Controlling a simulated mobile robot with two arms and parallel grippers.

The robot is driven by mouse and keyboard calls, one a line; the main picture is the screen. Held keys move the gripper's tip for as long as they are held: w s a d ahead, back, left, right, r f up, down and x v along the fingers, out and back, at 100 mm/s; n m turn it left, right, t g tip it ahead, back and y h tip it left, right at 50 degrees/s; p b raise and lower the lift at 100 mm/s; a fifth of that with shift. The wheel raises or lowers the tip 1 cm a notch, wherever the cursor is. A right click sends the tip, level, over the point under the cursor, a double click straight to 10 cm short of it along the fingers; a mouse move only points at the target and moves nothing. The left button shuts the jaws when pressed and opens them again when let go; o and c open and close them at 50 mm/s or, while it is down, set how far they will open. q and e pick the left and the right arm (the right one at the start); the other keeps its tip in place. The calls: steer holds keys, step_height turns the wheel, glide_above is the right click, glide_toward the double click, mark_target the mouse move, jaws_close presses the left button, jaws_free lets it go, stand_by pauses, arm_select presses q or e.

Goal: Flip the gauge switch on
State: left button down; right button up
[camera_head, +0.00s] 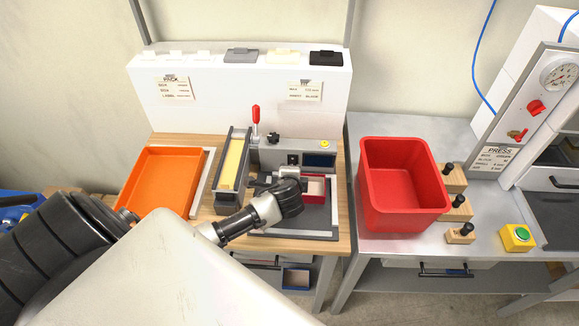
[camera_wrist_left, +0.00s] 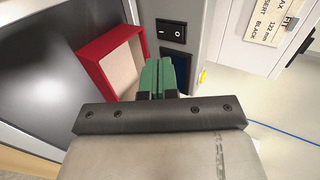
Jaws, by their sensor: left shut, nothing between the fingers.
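The gauge switch (camera_wrist_left: 171,31) is a black rocker with white marks, set in the light grey face of the gauge housing. It also shows small in the head view (camera_head: 293,159), left of the dark display (camera_head: 319,160). I cannot tell which side of the rocker is pressed. My left gripper (camera_wrist_left: 158,67) has green fingers, closed together and empty. Its tips are near the housing, below the switch in the wrist picture and partly over the display. I cannot tell whether they touch the face. My right gripper is not in view.
A red-walled box with a pale inside (camera_wrist_left: 112,62) lies beside the fingers. A red-handled lever (camera_head: 256,122) and a yellow-filled magazine (camera_head: 232,165) stand left of the housing. An orange tray (camera_head: 163,180) is further left; a red bin (camera_head: 400,205) is at right.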

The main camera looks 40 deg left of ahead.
arm_select(q)
steer(key=b+v, duration=0.1)
steer(key=v, duration=0.5)
steer(key=shift+s+r, duration=0.25)
steer(key=shift+r, duration=0.15)
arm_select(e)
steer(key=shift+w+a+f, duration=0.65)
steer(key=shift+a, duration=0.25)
